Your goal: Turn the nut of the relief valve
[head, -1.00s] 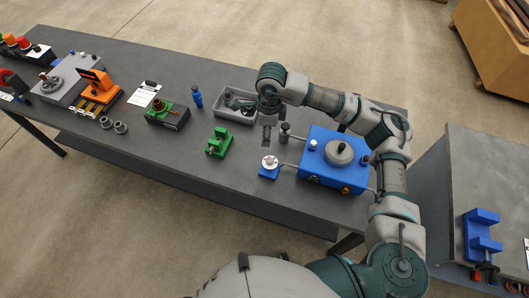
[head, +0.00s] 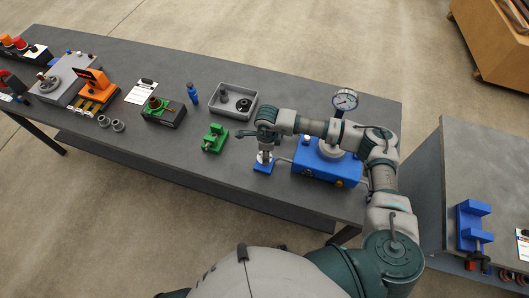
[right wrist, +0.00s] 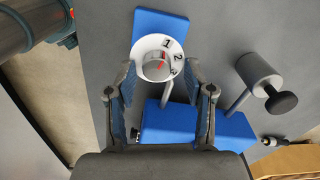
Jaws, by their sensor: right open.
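In the right wrist view a white round dial (right wrist: 177,46), marked 1, 2 and 3, sits by a blue block (right wrist: 160,25). A grey round nut (right wrist: 154,68) with a red mark stands at its middle. My right gripper (right wrist: 169,77) is open, its fingers apart on either side of the dial's near edge, with nothing held. Whether a finger touches it I cannot tell. In the head view my right gripper (head: 264,146) is over the small blue base (head: 263,168), and the arm hides part of the dial. My left gripper is not in view.
A larger blue box (head: 318,172) and a pressure gauge (head: 345,100) stand to the right, partly behind my arm. A grey tray (head: 233,100) and a green fixture (head: 214,138) are to the left. Bare table lies in front of the green fixture.

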